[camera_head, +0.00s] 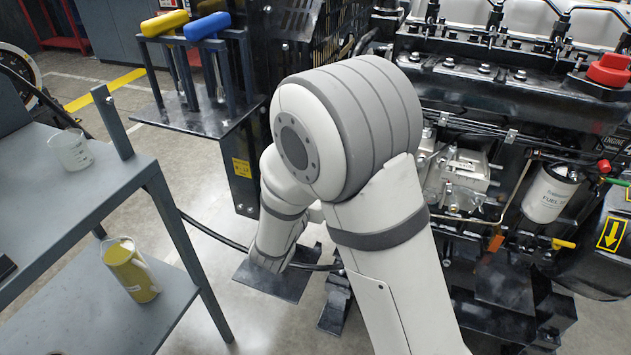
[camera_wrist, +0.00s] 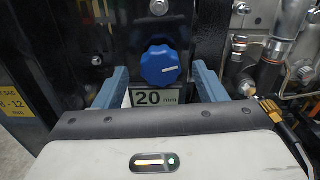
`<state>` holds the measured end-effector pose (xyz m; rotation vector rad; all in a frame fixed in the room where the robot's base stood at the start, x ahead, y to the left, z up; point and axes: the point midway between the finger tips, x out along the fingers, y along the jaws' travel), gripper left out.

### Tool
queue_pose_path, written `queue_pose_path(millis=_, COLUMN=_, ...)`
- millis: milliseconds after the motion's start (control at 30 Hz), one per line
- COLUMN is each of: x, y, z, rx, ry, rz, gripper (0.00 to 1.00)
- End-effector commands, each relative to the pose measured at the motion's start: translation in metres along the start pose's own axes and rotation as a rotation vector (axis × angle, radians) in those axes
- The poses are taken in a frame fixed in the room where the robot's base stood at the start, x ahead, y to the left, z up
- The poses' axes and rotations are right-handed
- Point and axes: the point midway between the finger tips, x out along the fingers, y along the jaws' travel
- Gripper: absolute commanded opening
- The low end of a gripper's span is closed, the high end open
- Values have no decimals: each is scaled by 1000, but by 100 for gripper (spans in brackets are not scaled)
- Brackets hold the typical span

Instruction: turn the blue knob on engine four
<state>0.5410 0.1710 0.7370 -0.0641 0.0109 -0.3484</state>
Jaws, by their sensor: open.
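The blue knob (camera_wrist: 160,66) is round and lobed with a white line on its face. It sits on a dark panel above a "20 mm" label (camera_wrist: 155,98) in the wrist view. My gripper (camera_wrist: 160,75) is open, with one finger to the left of the knob and one to the right. A gap shows on each side, and I cannot tell how deep the fingers reach. In the head view my arm hides the knob and the gripper fingers.
Left of my arm, a rack (camera_head: 195,110) holds a yellow-handled tool (camera_head: 165,23) and a blue-handled tool (camera_head: 207,26). A grey shelf unit (camera_head: 60,225) bears a clear beaker (camera_head: 70,150) and a yellow-and-white jug (camera_head: 131,270). Pipes and fittings (camera_wrist: 275,48) lie right of my gripper.

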Motion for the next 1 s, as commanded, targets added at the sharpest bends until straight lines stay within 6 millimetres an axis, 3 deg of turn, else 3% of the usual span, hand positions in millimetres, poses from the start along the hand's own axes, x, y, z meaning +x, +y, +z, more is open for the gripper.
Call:
queue_pose_path(millis=367, x=6, y=0, z=0, rx=-1, ry=1, rz=1, gripper=64)
queue_pose_path(millis=900, x=6, y=-1, z=0, rx=0, ry=1, rz=0, gripper=20)
queue_pose_path(millis=1000, x=6, y=-1, z=0, rx=2, ry=1, rz=-1, gripper=20)
